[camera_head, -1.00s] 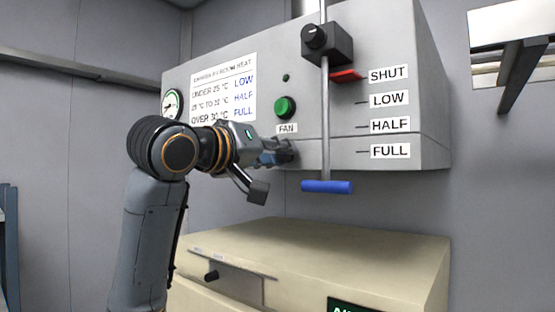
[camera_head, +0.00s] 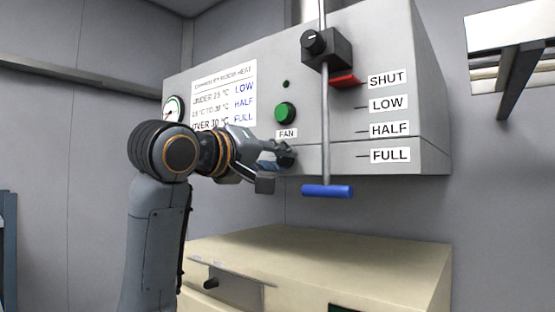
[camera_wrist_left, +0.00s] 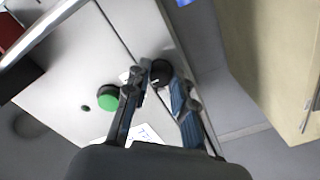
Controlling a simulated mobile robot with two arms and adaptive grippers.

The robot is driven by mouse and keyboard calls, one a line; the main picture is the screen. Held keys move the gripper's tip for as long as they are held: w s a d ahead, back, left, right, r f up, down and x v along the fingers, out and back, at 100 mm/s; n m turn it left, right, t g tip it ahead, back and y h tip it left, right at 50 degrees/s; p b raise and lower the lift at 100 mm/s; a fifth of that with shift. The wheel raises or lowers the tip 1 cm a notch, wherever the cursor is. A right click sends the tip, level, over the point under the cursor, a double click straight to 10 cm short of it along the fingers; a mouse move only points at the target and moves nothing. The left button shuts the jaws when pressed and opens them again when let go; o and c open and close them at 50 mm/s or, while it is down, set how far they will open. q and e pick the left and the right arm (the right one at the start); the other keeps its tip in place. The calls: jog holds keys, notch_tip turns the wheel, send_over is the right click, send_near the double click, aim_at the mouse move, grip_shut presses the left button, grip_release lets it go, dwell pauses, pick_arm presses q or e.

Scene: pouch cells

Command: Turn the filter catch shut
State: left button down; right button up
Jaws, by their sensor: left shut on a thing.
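The filter catch seems to be a black round knob with a white mark (camera_wrist_left: 160,72), low on the front of the grey wall unit (camera_head: 345,158). In the left wrist view it sits between the fingertips of my left gripper (camera_wrist_left: 159,88). In the head view my left gripper (camera_head: 281,154) reaches the unit's lower front below the FAN label, and its fingers mostly hide the knob. The gripper is shut on the knob.
A green fan button (camera_head: 285,113) is just above my gripper. A vertical rod with a blue handle (camera_head: 327,191) hangs close to its right, with a red pointer (camera_head: 345,81) near SHUT. A beige cabinet (camera_head: 350,262) stands below.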

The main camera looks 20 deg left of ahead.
pick_arm(q)
jog(key=c, duration=1.3)
grip_release()
jog(key=shift+r, duration=0.1)
jog(key=shift+o, duration=0.9)
jog(key=shift+w, duration=0.1)
jog(key=v, duration=1.2)
